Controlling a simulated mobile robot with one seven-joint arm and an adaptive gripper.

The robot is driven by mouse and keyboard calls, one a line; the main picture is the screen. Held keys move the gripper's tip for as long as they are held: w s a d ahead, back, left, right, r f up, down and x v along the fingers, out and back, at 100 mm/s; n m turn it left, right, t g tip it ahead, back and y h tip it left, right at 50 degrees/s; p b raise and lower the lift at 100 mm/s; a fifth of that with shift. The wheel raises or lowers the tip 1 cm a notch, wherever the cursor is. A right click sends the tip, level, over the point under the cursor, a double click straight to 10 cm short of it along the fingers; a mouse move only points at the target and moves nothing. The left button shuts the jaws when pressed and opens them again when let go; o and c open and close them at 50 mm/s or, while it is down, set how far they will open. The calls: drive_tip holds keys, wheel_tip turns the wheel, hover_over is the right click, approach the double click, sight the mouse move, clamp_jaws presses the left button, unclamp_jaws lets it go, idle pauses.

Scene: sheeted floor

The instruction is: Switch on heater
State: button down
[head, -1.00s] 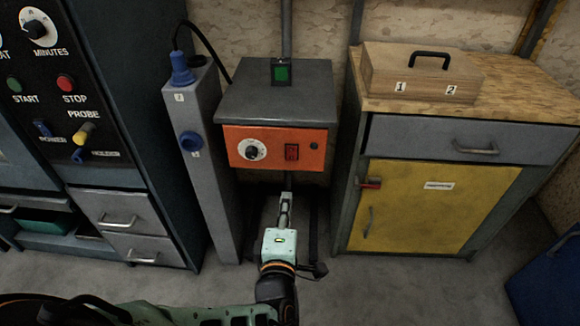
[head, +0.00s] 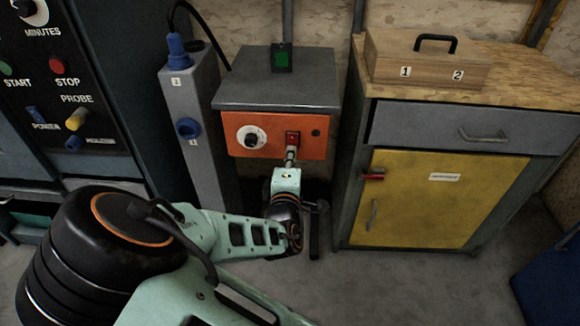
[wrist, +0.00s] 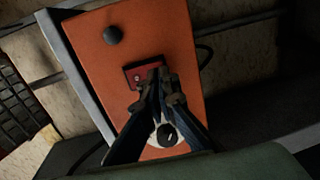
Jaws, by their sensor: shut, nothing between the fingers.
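The heater box (head: 276,92) is grey with an orange front panel (head: 262,147). The panel carries a white dial with a black knob (head: 251,137), a red rocker switch (head: 292,138) and a small dark button (head: 316,133). My gripper (head: 291,152) is shut and empty, with its tips at the lower part of the red switch. In the wrist view my gripper (wrist: 160,76) is in front of the red switch (wrist: 138,71) and hides part of it. I cannot tell whether the tips touch it. The dial (wrist: 168,135) shows between the fingers.
A grey post with blue plugs (head: 190,110) stands left of the heater, beside a dark oven-like cabinet (head: 110,60). A yellow-doored cabinet (head: 430,205) with a wooden box (head: 420,62) on top stands right. A blue object (head: 550,270) is at the lower right.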

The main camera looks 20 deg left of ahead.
drive_tip(key=shift+w, duration=0.2)
drive_tip(key=shift+w+a+f, duration=0.15)
drive_tip(key=shift+w, duration=0.2)
drive_tip(key=shift+s+f, duration=0.1)
drive_tip(key=shift+s, duration=0.05)
